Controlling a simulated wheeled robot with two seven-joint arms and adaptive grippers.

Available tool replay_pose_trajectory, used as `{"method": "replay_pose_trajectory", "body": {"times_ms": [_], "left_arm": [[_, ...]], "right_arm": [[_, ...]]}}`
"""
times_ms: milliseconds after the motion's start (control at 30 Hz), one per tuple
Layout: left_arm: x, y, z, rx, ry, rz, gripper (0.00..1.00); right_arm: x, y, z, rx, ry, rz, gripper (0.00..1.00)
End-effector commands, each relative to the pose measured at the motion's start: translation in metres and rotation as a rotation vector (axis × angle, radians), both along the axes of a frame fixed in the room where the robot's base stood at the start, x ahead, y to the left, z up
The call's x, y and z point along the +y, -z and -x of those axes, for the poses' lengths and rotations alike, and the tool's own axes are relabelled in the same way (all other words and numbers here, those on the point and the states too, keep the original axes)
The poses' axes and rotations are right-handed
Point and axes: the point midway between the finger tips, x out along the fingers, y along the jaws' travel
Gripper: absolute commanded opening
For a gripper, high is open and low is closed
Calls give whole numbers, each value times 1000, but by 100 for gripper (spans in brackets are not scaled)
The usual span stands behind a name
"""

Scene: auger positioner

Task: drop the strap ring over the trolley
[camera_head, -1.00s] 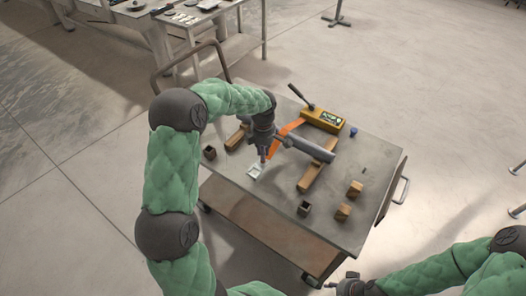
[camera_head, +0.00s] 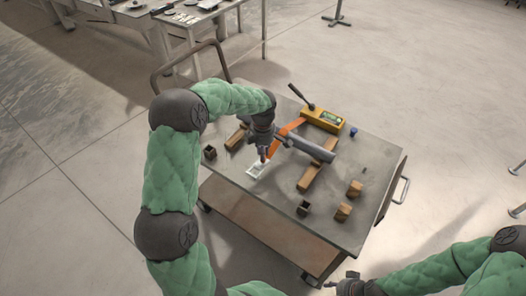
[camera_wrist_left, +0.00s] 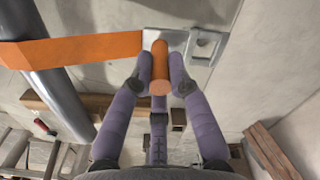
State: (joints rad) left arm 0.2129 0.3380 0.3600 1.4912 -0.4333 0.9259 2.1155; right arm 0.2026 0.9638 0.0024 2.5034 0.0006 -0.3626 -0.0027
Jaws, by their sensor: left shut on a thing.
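The trolley (camera_head: 330,232) is a grey-topped cart with a brown lower shelf. An orange strap (camera_head: 285,137) runs beside a grey tube (camera_head: 306,149) above its top. In the left wrist view the strap (camera_wrist_left: 85,48) crosses the tube (camera_wrist_left: 55,80) and reaches a pale metal plate with a square ring (camera_wrist_left: 206,45). My left gripper (camera_head: 263,156) is shut on an orange cylindrical grip (camera_wrist_left: 160,70) at that plate, over the trolley's left part. The plate (camera_head: 256,170) shows small below the fingers; its contact with the top is unclear. My right gripper (camera_head: 350,282) is at the bottom edge, its jaws unclear.
Wooden bars (camera_head: 317,172), small wooden blocks (camera_head: 343,212), dark open boxes (camera_head: 304,208) and a yellow device with a lever (camera_head: 324,117) stand on the trolley. A bench (camera_head: 175,18) stands behind.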

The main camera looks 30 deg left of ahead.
Motion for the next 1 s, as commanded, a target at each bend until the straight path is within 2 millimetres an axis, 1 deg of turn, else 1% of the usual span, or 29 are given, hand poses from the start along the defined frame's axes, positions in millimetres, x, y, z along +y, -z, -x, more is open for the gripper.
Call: {"method": "replay_pose_trajectory", "body": {"times_ms": [533, 1000], "left_arm": [[0, 1, 0, 0, 0, 0, 0], [0, 10, 0, 0, 0, 0, 0]], "right_arm": [[0, 0, 0, 0, 0, 0, 40], [0, 6, 0, 0, 0, 0, 40]]}}
